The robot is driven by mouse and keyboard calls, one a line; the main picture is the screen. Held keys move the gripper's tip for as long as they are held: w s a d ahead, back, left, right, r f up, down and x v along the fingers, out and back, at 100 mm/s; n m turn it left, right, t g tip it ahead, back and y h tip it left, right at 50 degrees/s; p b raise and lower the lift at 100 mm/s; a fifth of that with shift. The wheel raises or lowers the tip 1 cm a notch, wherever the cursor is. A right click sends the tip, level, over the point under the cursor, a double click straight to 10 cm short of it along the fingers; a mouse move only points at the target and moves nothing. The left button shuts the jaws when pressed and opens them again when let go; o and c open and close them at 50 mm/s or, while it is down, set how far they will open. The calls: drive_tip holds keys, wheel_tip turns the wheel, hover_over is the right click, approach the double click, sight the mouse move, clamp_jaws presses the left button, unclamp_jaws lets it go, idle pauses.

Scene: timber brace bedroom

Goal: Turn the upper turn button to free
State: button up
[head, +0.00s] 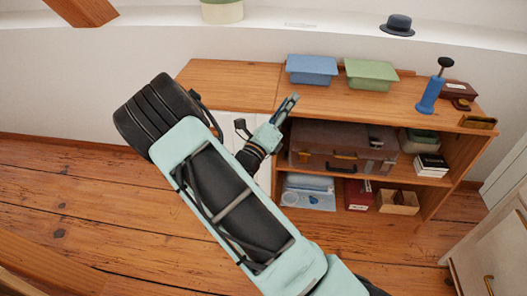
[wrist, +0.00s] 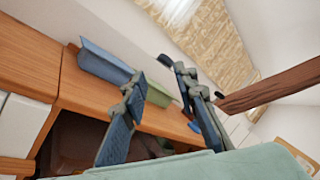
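I cannot make out the upper turn button in either view. White door fronts (head: 228,124) of the wooden cabinet (head: 225,88) are partly hidden behind my arm in the head view. White fronts (wrist: 18,122) also show at the left edge of the wrist view. My gripper (head: 290,102) is in front of the cabinet, near the open shelves. In the wrist view its two fingers (wrist: 165,105) stand apart, with nothing seen between them.
A blue bin (head: 312,68), a green bin (head: 371,74) and a blue pump-like object (head: 431,92) stand on top. A brown suitcase (head: 335,145) lies on the shelf below. Wooden floor (head: 80,205) is clear at left. Another cabinet (head: 500,255) stands at lower right.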

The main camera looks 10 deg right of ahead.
drive_tip(key=a+f+n+t+y+b, duration=0.1)
drive_tip(key=a+f+n+y, duration=0.25)
drive_tip(key=f, duration=0.55)
drive_tip(key=a+f+n+y+b, duration=0.1)
drive_tip(key=a+f+n+y, duration=0.15)
drive_tip(key=f+n, duration=0.4)
drive_tip(key=a+f+n+t+y+b, duration=0.1)
drive_tip(key=a+f+n+y, duration=0.15)
drive_tip(key=f, duration=0.85)
drive_tip(key=b+x, duration=0.2)
drive_tip(key=x, duration=0.9)
drive_tip(key=shift+a, duration=0.35)
drive_tip(key=shift+w, duration=0.1)
drive_tip(key=shift+c, duration=0.3)
clamp_jaws()
